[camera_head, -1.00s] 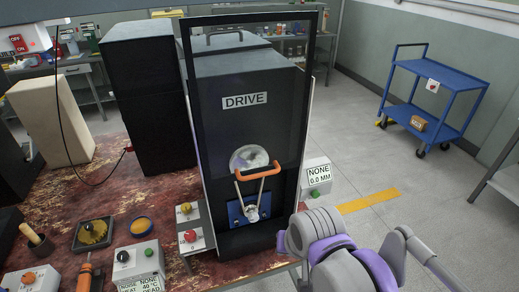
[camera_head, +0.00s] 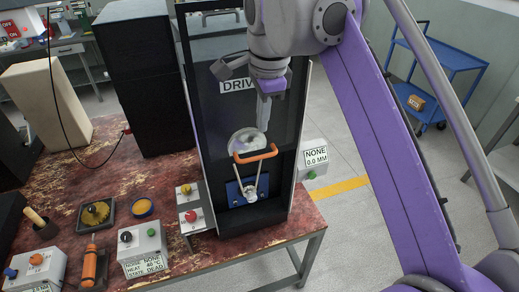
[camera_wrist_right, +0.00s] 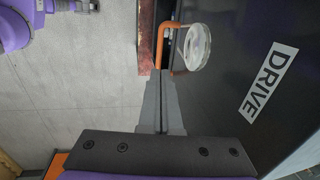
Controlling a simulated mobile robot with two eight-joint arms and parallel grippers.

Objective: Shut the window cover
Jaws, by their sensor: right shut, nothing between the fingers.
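The window cover (camera_head: 212,125) is a tall see-through pane in a dark frame on the front of the DRIVE machine. An orange handle (camera_head: 255,153) is at its lower part, and it also shows at the top of the right wrist view (camera_wrist_right: 167,40). A round clear disc (camera_head: 247,141) shows behind the handle. My right gripper (camera_head: 263,128) is shut and empty, pointing down in front of the pane, just above the handle in the picture. In the wrist view its fingertips (camera_wrist_right: 161,73) are near the handle; contact cannot be told. My left gripper is out of view.
A blue plate with a clamp-like part (camera_head: 248,192) sits below the handle. Button boxes (camera_head: 193,208) stand left of the machine, and a NONE 0.0 MM box (camera_head: 312,160) stands right. A tall black cabinet (camera_head: 145,80) stands behind left.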

